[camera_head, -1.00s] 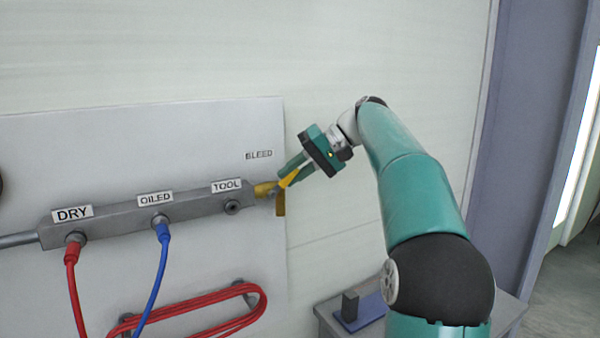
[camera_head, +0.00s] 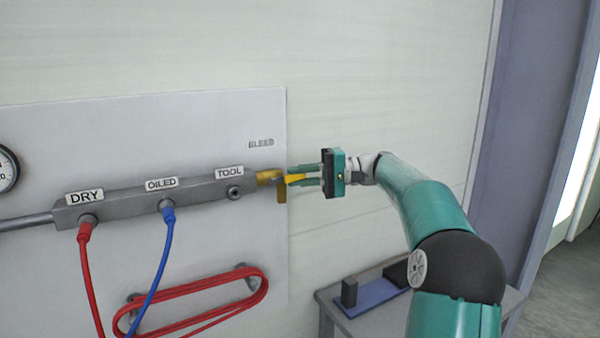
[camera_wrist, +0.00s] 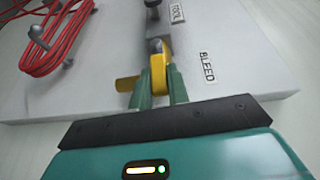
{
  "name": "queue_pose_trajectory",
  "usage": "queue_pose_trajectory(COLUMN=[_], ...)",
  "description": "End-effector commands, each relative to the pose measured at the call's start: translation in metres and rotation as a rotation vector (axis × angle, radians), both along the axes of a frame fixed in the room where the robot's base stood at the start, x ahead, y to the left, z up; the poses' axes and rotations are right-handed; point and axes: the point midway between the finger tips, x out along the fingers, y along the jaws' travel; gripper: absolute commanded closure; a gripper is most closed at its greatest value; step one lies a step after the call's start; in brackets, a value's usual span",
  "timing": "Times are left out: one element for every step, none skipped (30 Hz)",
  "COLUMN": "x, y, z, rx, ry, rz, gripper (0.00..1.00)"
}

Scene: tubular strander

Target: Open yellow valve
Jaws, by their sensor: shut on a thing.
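The yellow valve (camera_head: 270,177) is at the right end of the grey manifold bar, below the BLEED label (camera_head: 261,143). Its yellow lever (camera_head: 295,179) points right, away from the bar, and a yellow outlet hangs below the body. My gripper (camera_head: 300,180) reaches in from the right, roughly level, with its green fingers on either side of the lever. In the wrist view the fingers are shut on the yellow lever (camera_wrist: 158,73), with the BLEED label (camera_wrist: 208,67) to its right. The fingers partly hide the lever.
The manifold bar (camera_head: 125,198) carries DRY, OILED and TOOL ports. A red hose (camera_head: 91,285) and a blue hose (camera_head: 165,260) hang from it. A coiled red hose (camera_head: 200,317) hangs below. A small table (camera_head: 327,307) stands lower right. The wall right of the panel is bare.

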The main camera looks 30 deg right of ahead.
Motion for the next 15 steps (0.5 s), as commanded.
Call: queue_pose_trajectory(x=[-0.0009, -0.0010, -0.0012, -0.0013, -0.0014, -0.0015, -0.0017, -0.0018, -0.0020, -0.0022, -0.0023, -0.0024, -0.0028, -0.0030, -0.0030], y=[-0.0008, -0.0007, -0.0007, -0.0006, -0.0007, -0.0008, -0.0007, -0.0007, -0.0007, -0.0006, -0.0006, -0.0006, -0.0006, -0.0006, -0.0006], z=[-0.0007, -0.0014, -0.0023, -0.0026, -0.0029, -0.0032, -0.0034, -0.0036, -0.0038, -0.0039, -0.0039, -0.0040, -0.0040, -0.0040, -0.0040], rx=[0.020, 0.030, 0.041, 0.048, 0.054, 0.061, 0.066, 0.069, 0.071, 0.073, 0.074, 0.074, 0.074, 0.074, 0.074], ry=[0.000, 0.000, 0.001, 0.001, 0.001, 0.000, 0.001, 0.001, 0.001, 0.001, 0.001, 0.001, 0.001, 0.001, 0.001], rz=[0.000, 0.000, 0.001, 0.001, 0.000, 0.000, 0.000, 0.000, 0.000, 0.000, 0.000, -0.001, -0.001, -0.001, -0.001], gripper=[1.00, 1.00, 1.00, 1.00, 1.00, 1.00, 1.00, 1.00, 1.00, 1.00, 1.00, 1.00, 1.00, 1.00, 1.00])
